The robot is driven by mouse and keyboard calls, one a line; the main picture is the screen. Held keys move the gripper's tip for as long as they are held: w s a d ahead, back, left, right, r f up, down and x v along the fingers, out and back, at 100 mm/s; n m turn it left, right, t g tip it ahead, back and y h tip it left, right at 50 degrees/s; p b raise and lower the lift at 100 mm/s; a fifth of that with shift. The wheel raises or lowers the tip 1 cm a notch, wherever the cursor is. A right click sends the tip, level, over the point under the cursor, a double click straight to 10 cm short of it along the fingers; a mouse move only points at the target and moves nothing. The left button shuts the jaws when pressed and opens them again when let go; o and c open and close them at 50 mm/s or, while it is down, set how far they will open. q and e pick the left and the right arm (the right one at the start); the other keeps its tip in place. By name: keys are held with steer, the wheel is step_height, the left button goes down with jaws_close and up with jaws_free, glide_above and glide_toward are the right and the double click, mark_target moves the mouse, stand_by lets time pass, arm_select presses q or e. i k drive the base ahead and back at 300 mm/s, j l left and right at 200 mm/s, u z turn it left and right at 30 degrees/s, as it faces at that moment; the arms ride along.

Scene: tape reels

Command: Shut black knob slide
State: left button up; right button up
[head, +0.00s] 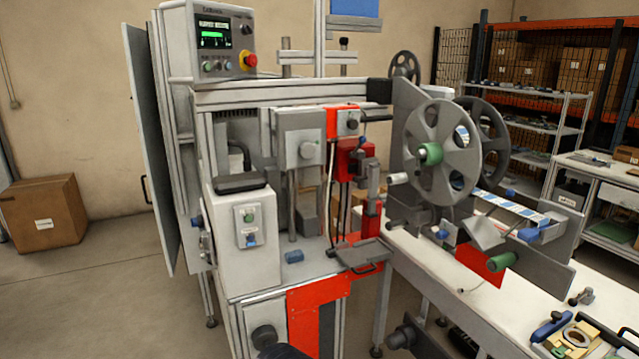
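Several black knobs show on the machine, and I cannot tell for sure which one belongs to the slide. One small black knob (352,124) is on the grey and red upper slide unit, right of the centre. A larger dark round knob (264,337) is low on the machine's front. How far any slide is open cannot be told. Neither gripper can be made out. Dark shapes at the bottom edge are cut off and unclear.
A white machine housing (240,240) stands at front left. A large grey reel (441,152) and a white table (450,285) are on the right. Tools lie at the table's lower right. A cardboard box (42,214) stands on the left floor, with bare floor around it.

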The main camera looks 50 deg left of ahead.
mark_target(370, 177)
steer(key=u, duration=1.5)
